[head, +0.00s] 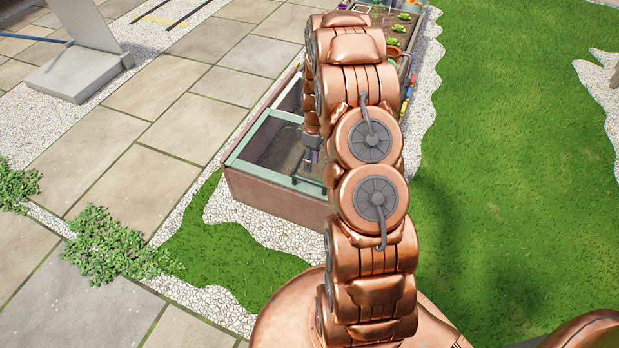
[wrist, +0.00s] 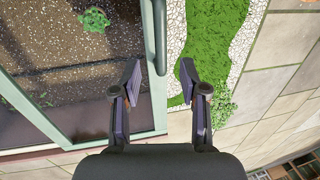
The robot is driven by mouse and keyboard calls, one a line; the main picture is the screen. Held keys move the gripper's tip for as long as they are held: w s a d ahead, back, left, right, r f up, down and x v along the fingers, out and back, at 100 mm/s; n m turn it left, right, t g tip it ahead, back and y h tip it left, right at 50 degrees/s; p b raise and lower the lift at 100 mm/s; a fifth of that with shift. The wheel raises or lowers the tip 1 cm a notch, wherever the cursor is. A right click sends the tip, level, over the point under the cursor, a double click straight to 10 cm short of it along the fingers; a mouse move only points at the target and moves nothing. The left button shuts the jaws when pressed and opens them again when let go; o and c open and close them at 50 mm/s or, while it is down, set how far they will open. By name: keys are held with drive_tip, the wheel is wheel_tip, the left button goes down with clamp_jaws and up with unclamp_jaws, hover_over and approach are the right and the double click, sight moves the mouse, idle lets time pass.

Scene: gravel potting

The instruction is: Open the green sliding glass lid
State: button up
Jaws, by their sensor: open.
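The green-framed glass lid (head: 262,175) lies over the near end of the long planter box in the head view. Its pale green frame (wrist: 35,112) and dark see-through pane fill the left of the wrist view. A grey-green bar handle (wrist: 160,38) runs along the lid's edge there. My gripper (wrist: 160,72) is open, with one finger on either side of the handle's lower end in the picture. I see no clear contact, and the depth between fingers and handle is hard to judge. In the head view my arm hides much of the lid, and my gripper shows small above it.
The planter's brown wall (head: 270,200) stands on white gravel. Seedlings and pots (head: 400,30) are at its far end. Grass (head: 510,150) lies to the right, stone paving (head: 120,180) to the left. A pale stand (head: 80,70) is at the upper left.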

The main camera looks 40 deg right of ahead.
sight(309, 179)
drive_tip(key=f, duration=0.2)
drive_tip(key=f+b, duration=0.1)
drive_tip(key=f, duration=0.1)
drive_tip(key=a+f, duration=0.1)
drive_tip(key=f, duration=0.1)
drive_tip(key=shift+s+a+f, duration=0.1)
drive_tip(key=shift+s+f, duration=0.2)
drive_tip(key=shift+s, duration=0.05)
clamp_jaws()
idle(0.3)
